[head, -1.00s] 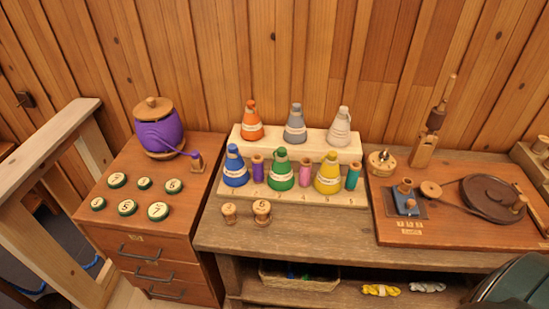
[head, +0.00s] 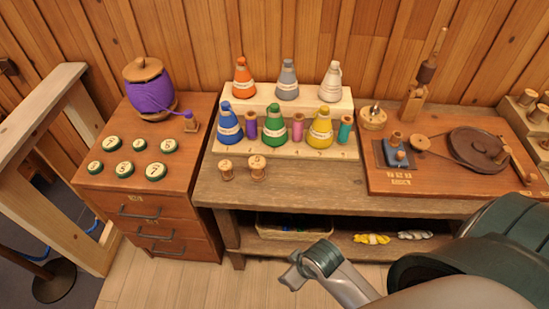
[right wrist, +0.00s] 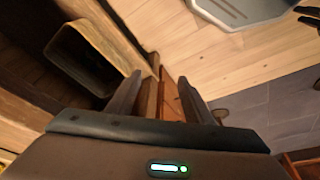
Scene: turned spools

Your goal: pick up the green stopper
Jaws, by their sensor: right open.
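No separate green stopper can be made out with certainty. A green cone-shaped piece (head: 274,128) with a pale label band stands upright in the front row of the stepped wooden rack (head: 344,104), between the blue and yellow cones. Several round pieces with green rims (head: 156,172) and numbered tops lie on the left cabinet. My right gripper (head: 291,274) is low in front of the workbench, well apart from the cone and the discs. In the right wrist view its two fingers (right wrist: 160,100) are apart with nothing held between them. My left gripper is not in view.
The workbench (head: 310,185) carries two small wooden spools (head: 257,168) in front of the rack and a wheel mechanism (head: 477,155) at right. A basket (head: 290,228) sits on the lower shelf.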

